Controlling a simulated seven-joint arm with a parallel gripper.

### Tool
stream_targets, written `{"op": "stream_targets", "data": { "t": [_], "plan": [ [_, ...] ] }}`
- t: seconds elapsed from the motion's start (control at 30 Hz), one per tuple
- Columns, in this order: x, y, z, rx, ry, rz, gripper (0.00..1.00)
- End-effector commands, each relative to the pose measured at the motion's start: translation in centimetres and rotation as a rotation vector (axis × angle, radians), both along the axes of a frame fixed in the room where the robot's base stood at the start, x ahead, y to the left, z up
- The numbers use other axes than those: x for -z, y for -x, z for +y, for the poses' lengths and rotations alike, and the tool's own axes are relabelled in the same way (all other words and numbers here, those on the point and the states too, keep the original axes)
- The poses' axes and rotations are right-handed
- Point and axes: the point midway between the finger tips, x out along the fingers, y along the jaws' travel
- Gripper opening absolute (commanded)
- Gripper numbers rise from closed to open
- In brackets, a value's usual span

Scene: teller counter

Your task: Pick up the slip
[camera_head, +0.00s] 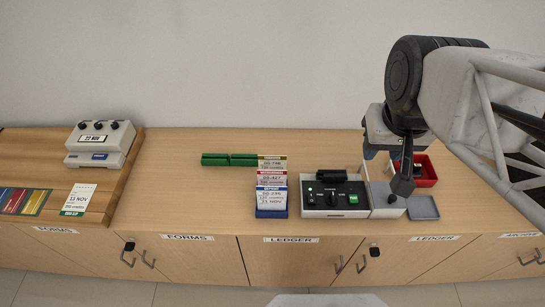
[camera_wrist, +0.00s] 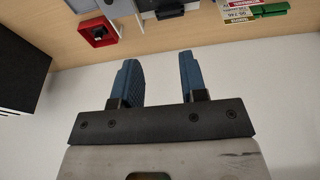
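A white printed slip (camera_head: 79,199) with a green band lies on the raised wooden board at the left. More printed slips stand in tiers in a rack at the middle: one with a tan header (camera_head: 272,162), one with a red header (camera_head: 271,176) and one with a blue header (camera_head: 271,193). The frames do not show which slip is meant. My gripper (camera_wrist: 158,62) is open, with nothing between its blue fingers. In the head view it is at the right, partly hidden behind my arm, far from the left slip and right of the rack.
A black-and-white control box (camera_head: 333,197) stands right of the rack, with a grey tray (camera_head: 422,208) and a red bin (camera_head: 427,176) beyond it. A date device (camera_head: 100,143) and coloured cards (camera_head: 22,201) are at the left.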

Motion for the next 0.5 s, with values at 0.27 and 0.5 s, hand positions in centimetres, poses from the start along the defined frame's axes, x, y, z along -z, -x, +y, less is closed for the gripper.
{"op": "stream_targets", "data": {
  "t": [0.27, 0.5],
  "plan": [
    [0.0, 0.0, 0.0, 0.0, 0.0, 0.0, 0.33],
    [0.36, -0.42, 0.42, -0.041, 0.006, 0.007, 0.33]
  ]
}}
